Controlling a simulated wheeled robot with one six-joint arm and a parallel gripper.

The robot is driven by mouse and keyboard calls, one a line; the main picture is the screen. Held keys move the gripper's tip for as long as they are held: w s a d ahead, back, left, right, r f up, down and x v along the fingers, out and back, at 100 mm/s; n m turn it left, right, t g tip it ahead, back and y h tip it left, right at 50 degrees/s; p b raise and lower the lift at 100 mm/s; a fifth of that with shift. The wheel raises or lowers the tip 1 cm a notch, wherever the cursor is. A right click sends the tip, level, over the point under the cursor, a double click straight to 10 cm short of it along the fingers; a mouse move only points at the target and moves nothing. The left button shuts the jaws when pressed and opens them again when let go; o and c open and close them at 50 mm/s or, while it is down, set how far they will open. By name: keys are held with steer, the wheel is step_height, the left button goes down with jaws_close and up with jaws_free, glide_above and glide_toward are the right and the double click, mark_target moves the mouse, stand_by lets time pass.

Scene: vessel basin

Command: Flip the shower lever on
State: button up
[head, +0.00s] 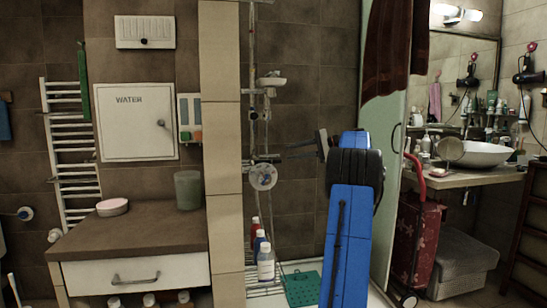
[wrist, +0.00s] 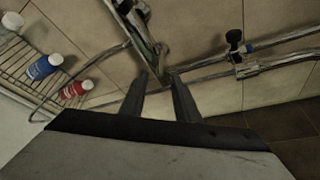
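The shower fitting (head: 263,176), with a round pale dial or valve, sits on the vertical pipes in the shower niche in the head view. Which part of it is the lever is hard to tell. In the wrist view a chrome fitting (wrist: 148,40) stands just beyond the fingertips. My gripper (head: 283,153) reaches left towards the pipes, just right of and above the round part. In the wrist view my gripper (wrist: 159,78) shows two dark fingers apart, with a narrow gap and nothing seen between them. Contact with the fitting cannot be told.
Bottles (head: 265,262) stand on a wire shelf (head: 262,287) below the fitting; it also shows in the wrist view (wrist: 28,88). A pipe with a dark valve (wrist: 235,45) runs right in the wrist view. A tiled pillar (head: 221,150) borders the niche on the left, a glass panel (head: 385,200) on the right.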

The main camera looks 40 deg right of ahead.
mark_target(274, 155)
steer(key=x, duration=0.8)
steer(key=shift+w+a+f, duration=0.1)
steer(key=shift+w+a, duration=0.1)
steer(key=shift+a, duration=0.1)
jaws_close()
